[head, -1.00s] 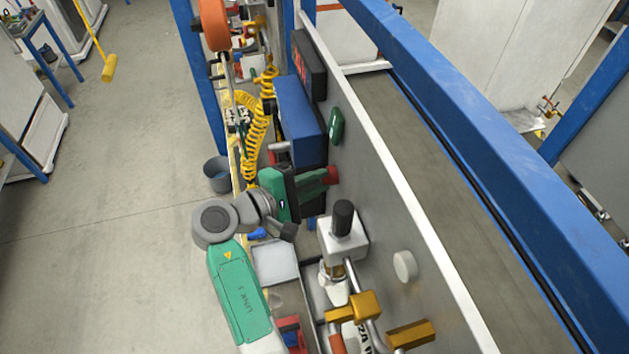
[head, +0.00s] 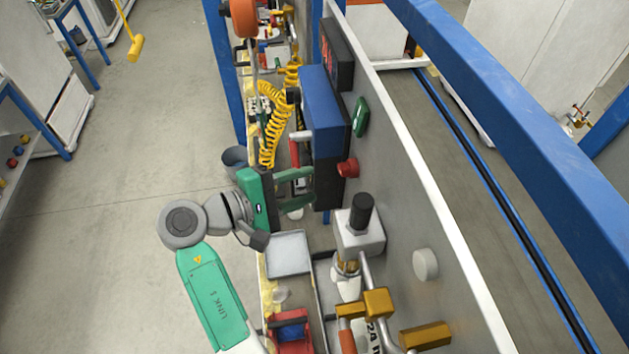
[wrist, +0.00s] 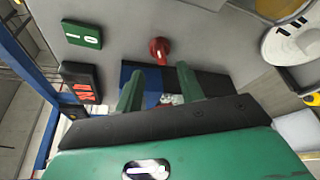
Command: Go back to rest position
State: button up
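My gripper (head: 302,182) is green and reaches out from its hand toward the grey panel (head: 395,215). In the wrist view its two fingers (wrist: 161,88) stand apart with nothing held between them. A red rotary knob (wrist: 159,49) sits on the panel beyond the fingertips, apart from them. The same red knob shows in the head view (head: 348,167), to the right of the fingers. My wrist and arm link fold down at the left of the gripper.
A blue box (head: 322,112) and a green switch (head: 361,117) are on the panel, with a dark red-digit display (wrist: 81,82). A yellow coiled hose (head: 270,135) hangs behind my gripper. A grey tray (head: 288,254) and a valve assembly (head: 360,235) lie below. Open floor is at left.

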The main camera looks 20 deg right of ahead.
dwell(0.4)
jog(key=w+a+r+m+t+y+p, duration=0.15)
jog(key=r+m+t+y, duration=0.35)
jog(key=r, duration=0.6)
jog(key=a+r+t+y+p, duration=0.25)
jog(key=r+t, duration=0.45)
jog(key=r, duration=0.4)
jog(key=s+a+r+m+t+y, duration=0.1)
jog(key=s+a+r+t+y, duration=0.2)
jog(key=s+r, duration=0.5)
jog(key=s+a+r+m+t+y+p, duration=0.1)
jog(key=s+a+r+t+y, duration=0.2)
jog(key=s+r+t+y, duration=0.2)
jog(key=s+r+t, duration=0.1)
jog(key=s+r, duration=0.2)
jog(key=r, duration=0.3)
jog(key=shift+a+r+m+t+p, duration=0.25)
jog(key=shift+r+m+t+p, duration=0.05)
jog(key=shift+r+m+t, duration=0.1)
